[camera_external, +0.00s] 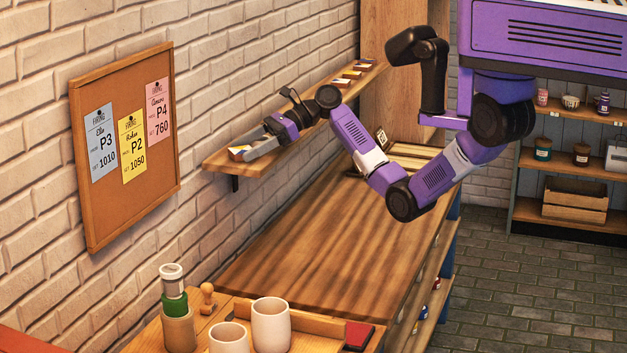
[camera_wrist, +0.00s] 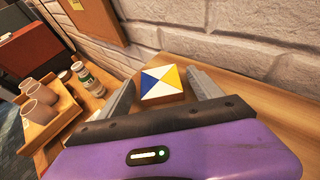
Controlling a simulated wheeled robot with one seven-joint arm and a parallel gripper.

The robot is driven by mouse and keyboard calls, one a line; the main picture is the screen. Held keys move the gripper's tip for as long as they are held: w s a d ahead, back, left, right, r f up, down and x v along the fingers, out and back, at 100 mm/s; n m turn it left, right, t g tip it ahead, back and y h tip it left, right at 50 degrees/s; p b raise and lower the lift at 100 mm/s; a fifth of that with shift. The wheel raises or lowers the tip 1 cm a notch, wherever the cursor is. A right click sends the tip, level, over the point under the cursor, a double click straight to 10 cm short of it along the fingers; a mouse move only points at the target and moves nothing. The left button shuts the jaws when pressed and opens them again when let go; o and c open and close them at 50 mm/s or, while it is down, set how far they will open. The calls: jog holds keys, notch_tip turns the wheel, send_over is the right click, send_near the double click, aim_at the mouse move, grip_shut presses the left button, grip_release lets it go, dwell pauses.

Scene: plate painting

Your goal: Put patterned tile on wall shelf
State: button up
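The patterned tile (camera_external: 237,151) lies on the near end of the wooden wall shelf (camera_external: 217,167). In the wrist view the tile (camera_wrist: 161,88) is square, with blue, yellow and white triangles. It lies flat on the bare wood of the shelf (camera_wrist: 280,112). My gripper (camera_external: 251,145) is low over the shelf, its fingers pointing at the tile. In the wrist view the fingers of my gripper (camera_wrist: 162,77) are spread wide on both sides of the tile, with a visible gap at each side. Nothing is held.
Several other tiles (camera_external: 352,75) lie at the shelf's far end. The brick wall (camera_wrist: 230,45) runs close behind the shelf. Cups (camera_external: 270,322) and a green-banded bottle (camera_external: 173,290) stand in front. The long wooden table (camera_external: 320,240) is mostly clear.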

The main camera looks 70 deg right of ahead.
jog(key=shift+r, duration=0.1)
jog(key=b+v, duration=0.1)
jog(key=v, duration=1.1)
jog(key=shift+r, duration=0.1)
